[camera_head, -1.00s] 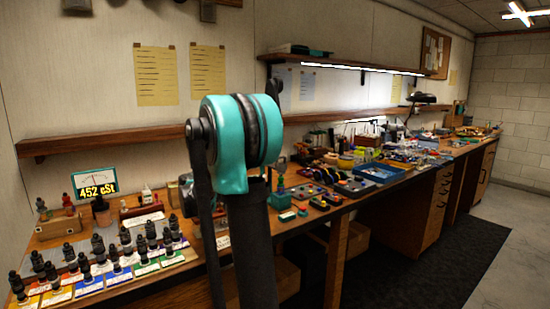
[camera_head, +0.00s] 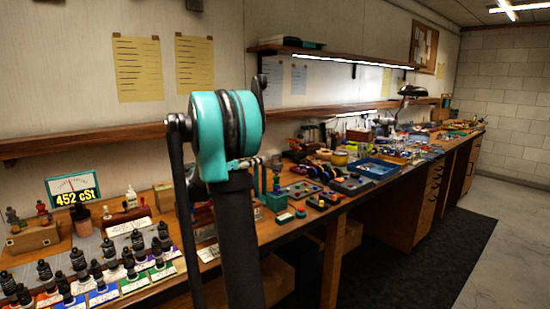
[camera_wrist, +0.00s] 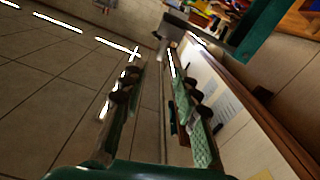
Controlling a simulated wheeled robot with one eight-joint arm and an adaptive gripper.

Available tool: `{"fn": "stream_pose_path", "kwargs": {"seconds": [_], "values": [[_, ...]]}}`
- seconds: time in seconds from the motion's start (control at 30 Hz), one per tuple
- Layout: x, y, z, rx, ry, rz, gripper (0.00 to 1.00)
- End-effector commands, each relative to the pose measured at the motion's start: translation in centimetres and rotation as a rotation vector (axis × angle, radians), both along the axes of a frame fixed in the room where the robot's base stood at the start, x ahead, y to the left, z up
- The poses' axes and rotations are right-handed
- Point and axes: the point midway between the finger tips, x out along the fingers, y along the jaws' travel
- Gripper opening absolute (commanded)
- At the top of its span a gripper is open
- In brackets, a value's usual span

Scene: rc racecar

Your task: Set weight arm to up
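I cannot identify the weight arm with certainty. A small teal stand (camera_head: 274,197) with a post stands on the bench just right of my arm in the head view. A metal bar beside it is partly hidden by my arm, and I cannot tell its position.
The long wooden bench (camera_head: 335,208) holds a meter reading 452 cSt (camera_head: 73,188), several dark bottles (camera_head: 130,262) at front left and a blue tray (camera_head: 376,169). A wooden shelf (camera_head: 90,143) runs along the wall. Clear floor (camera_head: 492,268) lies at right.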

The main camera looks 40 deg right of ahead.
Motion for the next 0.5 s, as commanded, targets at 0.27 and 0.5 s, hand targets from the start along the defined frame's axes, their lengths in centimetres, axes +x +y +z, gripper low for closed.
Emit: {"fn": "stream_pose_path", "kwargs": {"seconds": [0.27, 0.5], "values": [[0.4, -5.6, 0.0, 0.000, 0.000, -0.003, 0.31], [0.8, -8.8, 0.0, 0.001, 0.000, -0.001, 0.31]]}}
